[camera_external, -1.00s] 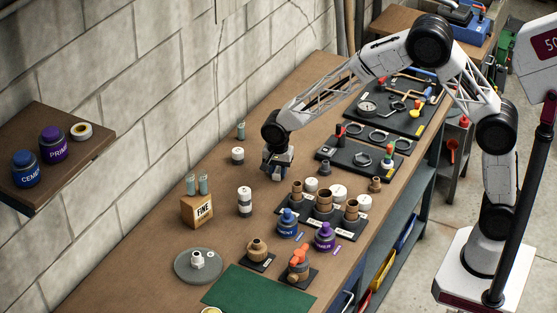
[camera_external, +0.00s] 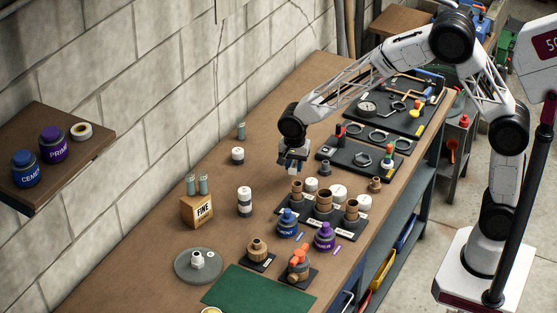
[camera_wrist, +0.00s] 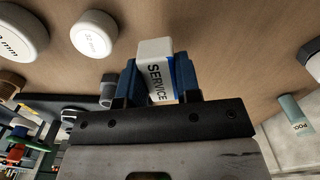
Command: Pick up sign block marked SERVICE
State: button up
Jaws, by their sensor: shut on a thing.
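The sign block marked SERVICE (camera_wrist: 155,70) is a white block with dark lettering and a blue edge, seen in the wrist view between my two blue-padded fingers. My gripper (camera_wrist: 156,85) is shut on it. In the external view my gripper (camera_external: 291,166) is over the workbench, behind the black rack of fittings. The block itself is hard to make out in that view. Whether it touches the bench I cannot tell.
A black rack (camera_external: 352,236) with brown and white fittings stands just in front of my gripper. A black tray (camera_external: 345,160) with a hex ring is to the right. A wooden FINE block (camera_external: 196,211) and striped white cylinder (camera_external: 245,201) stand left. Bare bench lies left of my gripper.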

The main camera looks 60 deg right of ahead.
jog(key=s, duration=0.3)
jog(key=s+d, duration=0.1)
jog(key=s, duration=0.2)
jog(key=s+r, duration=0.1)
jog(key=s, duration=0.3)
jog(key=shift+d, duration=0.25)
jog(key=shift+s+d, duration=0.1)
jog(key=shift+s, duration=0.05)
